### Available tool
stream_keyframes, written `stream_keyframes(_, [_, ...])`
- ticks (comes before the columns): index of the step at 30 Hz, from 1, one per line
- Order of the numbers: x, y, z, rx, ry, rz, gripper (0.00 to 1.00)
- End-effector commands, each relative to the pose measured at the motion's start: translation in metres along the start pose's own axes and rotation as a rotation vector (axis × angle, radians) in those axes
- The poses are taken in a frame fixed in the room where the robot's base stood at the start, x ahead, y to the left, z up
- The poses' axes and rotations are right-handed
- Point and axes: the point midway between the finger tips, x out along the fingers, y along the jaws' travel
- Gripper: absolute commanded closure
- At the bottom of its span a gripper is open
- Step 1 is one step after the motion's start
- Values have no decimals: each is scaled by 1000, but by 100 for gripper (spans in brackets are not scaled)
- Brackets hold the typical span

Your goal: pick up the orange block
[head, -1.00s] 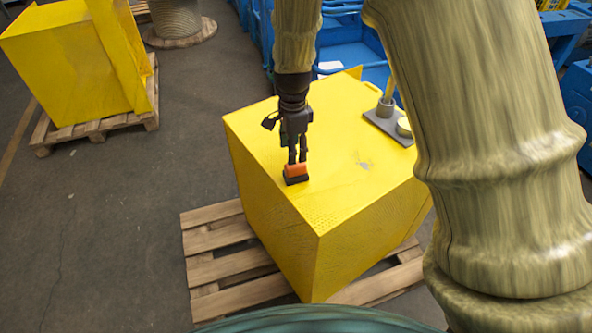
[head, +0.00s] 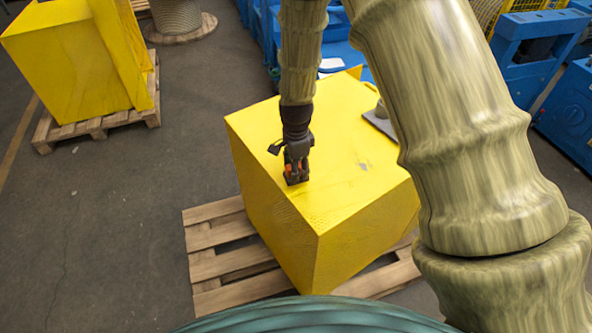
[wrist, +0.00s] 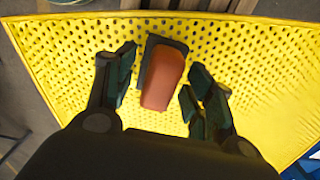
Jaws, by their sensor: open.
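The orange block (wrist: 163,80) lies on a dark base (wrist: 152,55) on top of the yellow box (wrist: 65,60). In the wrist view the block sits between the two fingers of my gripper (wrist: 160,88), with a gap on either side. My gripper is open. In the head view my gripper (head: 297,174) is down at the block, near the front left edge of the box top (head: 345,140). There my fingers hide most of the block, and only a bit of orange (head: 288,168) shows.
A grey plate (head: 381,122) stands on the right of the box top, partly hidden by my arm. The box rests on a wooden pallet (head: 215,268). Another yellow box (head: 65,70) is at the upper left. Blue machinery (head: 565,105) stands at the right.

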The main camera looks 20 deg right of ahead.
Motion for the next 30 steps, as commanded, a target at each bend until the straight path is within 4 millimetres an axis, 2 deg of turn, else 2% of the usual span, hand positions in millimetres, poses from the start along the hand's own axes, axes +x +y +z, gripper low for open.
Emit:
stream_keyframes(10, [4, -1, 0, -1, 0, -2, 46])
stream_keyframes(19, [4, 0, 0, -1, 0, -1, 100])
stream_keyframes(30, [-2, -1, 0, -1, 1, -2, 100])
